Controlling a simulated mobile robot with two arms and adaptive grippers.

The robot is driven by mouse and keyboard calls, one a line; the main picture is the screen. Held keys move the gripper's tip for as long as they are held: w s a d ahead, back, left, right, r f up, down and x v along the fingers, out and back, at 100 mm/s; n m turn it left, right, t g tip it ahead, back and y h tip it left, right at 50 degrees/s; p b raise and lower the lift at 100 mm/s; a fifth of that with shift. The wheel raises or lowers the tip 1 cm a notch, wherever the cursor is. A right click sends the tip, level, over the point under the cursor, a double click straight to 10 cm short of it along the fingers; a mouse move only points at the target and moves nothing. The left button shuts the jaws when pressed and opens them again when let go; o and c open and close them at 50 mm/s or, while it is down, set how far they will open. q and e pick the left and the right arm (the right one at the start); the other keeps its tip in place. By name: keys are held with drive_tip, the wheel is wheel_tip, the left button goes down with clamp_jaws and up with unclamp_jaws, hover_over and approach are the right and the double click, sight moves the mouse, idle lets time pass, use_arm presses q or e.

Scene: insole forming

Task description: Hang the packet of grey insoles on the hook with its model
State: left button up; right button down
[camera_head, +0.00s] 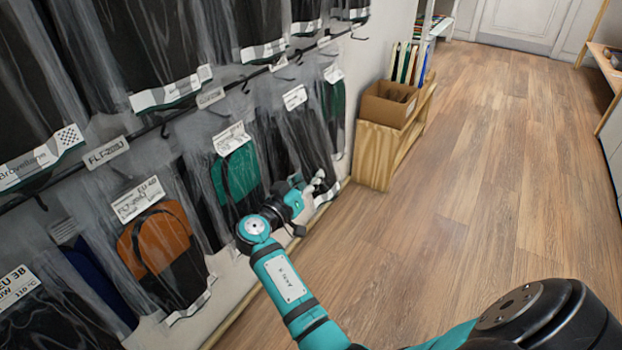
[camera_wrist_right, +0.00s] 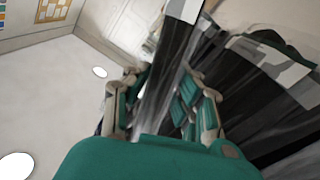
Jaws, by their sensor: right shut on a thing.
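My right gripper (camera_head: 318,183) is low at the wall rack, beside the hanging packets. It also shows in the right wrist view (camera_wrist_right: 162,95), with its fingers shut on a clear packet (camera_wrist_right: 178,45) that holds a dark insole and has a white label at its top. In the head view a dark packet (camera_head: 300,130) with a white label is just above the gripper; I cannot tell for sure that it is the held one, or whether it is on a hook. The insole looks dark grey or black. My left gripper is not in view.
A rail with hooks and model tags (camera_head: 107,152) runs along the wall. Packets with orange (camera_head: 160,240) and green (camera_head: 235,172) insoles hang from it, and more hang above. A wooden stand (camera_head: 378,155) with a cardboard box (camera_head: 388,103) is beyond. The wooden floor (camera_head: 470,200) is clear.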

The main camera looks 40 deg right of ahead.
drive_tip(key=c, duration=1.3)
unclamp_jaws()
drive_tip(key=shift+c, duration=0.2)
drive_tip(key=o, duration=0.3)
wheel_tip(320, 180, up, 10)
drive_tip(key=shift+r, duration=0.1)
